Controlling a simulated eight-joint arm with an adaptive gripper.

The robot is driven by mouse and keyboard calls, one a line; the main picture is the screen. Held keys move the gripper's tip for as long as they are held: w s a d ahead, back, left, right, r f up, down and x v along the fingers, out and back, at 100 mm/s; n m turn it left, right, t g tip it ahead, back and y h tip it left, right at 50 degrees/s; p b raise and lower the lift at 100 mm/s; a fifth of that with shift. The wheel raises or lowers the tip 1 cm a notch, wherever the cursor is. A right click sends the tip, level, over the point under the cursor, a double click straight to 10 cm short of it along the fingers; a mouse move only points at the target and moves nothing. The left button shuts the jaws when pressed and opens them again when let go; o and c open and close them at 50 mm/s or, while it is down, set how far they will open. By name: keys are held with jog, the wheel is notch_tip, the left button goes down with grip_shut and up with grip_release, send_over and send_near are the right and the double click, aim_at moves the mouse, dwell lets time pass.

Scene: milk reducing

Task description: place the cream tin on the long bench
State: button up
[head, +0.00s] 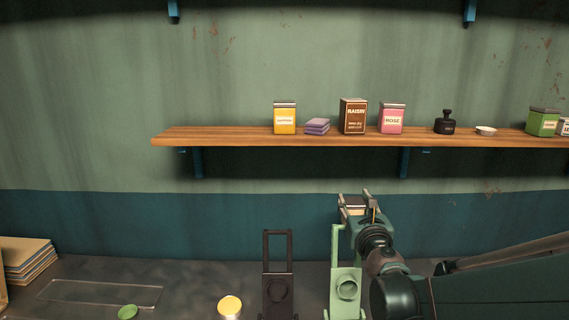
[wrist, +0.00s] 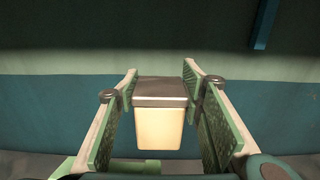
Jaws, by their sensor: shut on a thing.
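The cream tin (wrist: 160,128), pale with a brown-grey lid, is held upright between the two green-padded fingers of my gripper (wrist: 162,100). In the head view my gripper (head: 354,202) shows against the blue lower wall, below the shelf; the tin there is mostly hidden by the fingers and wrist. The long bench (head: 200,268), a dark grey top, runs along the bottom of the head view. The tin appears above the bench; the gap cannot be judged.
A black stand (head: 278,285) and a green stand (head: 345,282) rise from the bench near my arm. A yellow-topped jar (head: 230,306), a green lid (head: 128,312), a clear tray (head: 105,293) and stacked books (head: 28,258) lie left. The wooden shelf (head: 230,138) above carries several tins.

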jog(key=shift+r, duration=0.1)
dwell(0.6)
jog(key=shift+r, duration=2.3)
jog(key=shift+d+r, duration=0.2)
jog(key=shift+w+d+y, duration=0.3)
jog(key=shift+w+d, duration=0.1)
jog(key=shift+d, duration=0.05)
jog(key=s+d+n+g+y, duration=0.1)
jog(key=s+d+n+y, duration=0.2)
jog(key=d, duration=0.4)
jog(key=s+d+n+g+y, duration=0.1)
jog(key=d+n+y, duration=0.1)
jog(key=d+y, duration=0.45)
jog(key=s+d+n+g+y, duration=0.3)
jog(key=s+d+n, duration=0.1)
jog(key=s+d, duration=0.9)
notch_tip(320, 180, down, 21)
jog(key=shift+s+a+r, duration=0.2)
jog(key=shift+s+a, duration=0.1)
jog(key=shift+a, duration=0.1)
